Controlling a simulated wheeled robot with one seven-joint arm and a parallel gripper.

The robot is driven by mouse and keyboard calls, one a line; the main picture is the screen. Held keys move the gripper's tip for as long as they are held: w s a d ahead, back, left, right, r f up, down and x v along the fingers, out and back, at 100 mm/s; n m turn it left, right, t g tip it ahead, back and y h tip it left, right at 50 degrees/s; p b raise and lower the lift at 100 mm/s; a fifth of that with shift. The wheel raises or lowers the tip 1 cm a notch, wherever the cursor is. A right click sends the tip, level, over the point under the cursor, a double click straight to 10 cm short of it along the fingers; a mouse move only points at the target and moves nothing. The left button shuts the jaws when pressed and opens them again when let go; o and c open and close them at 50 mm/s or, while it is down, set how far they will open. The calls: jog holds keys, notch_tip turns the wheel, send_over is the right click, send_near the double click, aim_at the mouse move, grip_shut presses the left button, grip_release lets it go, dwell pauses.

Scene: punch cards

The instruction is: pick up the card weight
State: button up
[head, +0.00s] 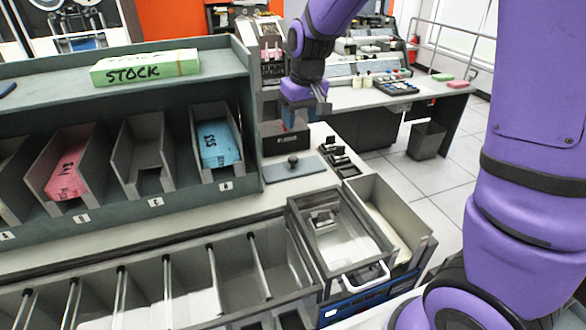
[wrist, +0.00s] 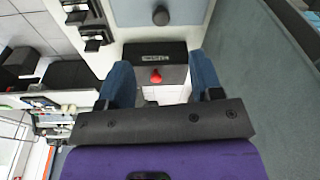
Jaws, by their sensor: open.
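The card weight appears to be the grey piece with a red knob (wrist: 155,77) in the wrist view. It sits behind the labelled front of a dark box (wrist: 155,54), between my two blue fingers. My gripper (wrist: 160,84) is open and empty, with one finger on each side of the knob. I cannot tell how high above it the fingertips are.
A grey plate with a dark knob (head: 293,161) lies in front of the box. Small black devices (head: 338,152) stand to its right. The green-grey card rack (head: 248,120) rises close on the left. A metal tray (head: 300,215) stands nearer me. Open floor (head: 440,215) lies right.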

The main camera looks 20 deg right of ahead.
notch_tip(320, 180, down, 3)
jog(key=w, duration=0.2)
send_over(293, 157)
jog(key=f, duration=0.5)
jog(key=shift+s+a+f, duration=0.15)
jog(key=shift+s+f, duration=0.05)
jog(key=shift+s, duration=0.1)
jog(key=shift+w+f, duration=0.15)
jog(key=shift+f, duration=1.25)
jog(key=shift+w+f, duration=0.1)
jog(key=shift+f, duration=1.3)
jog(key=shift+c, duration=0.2)
grip_shut()
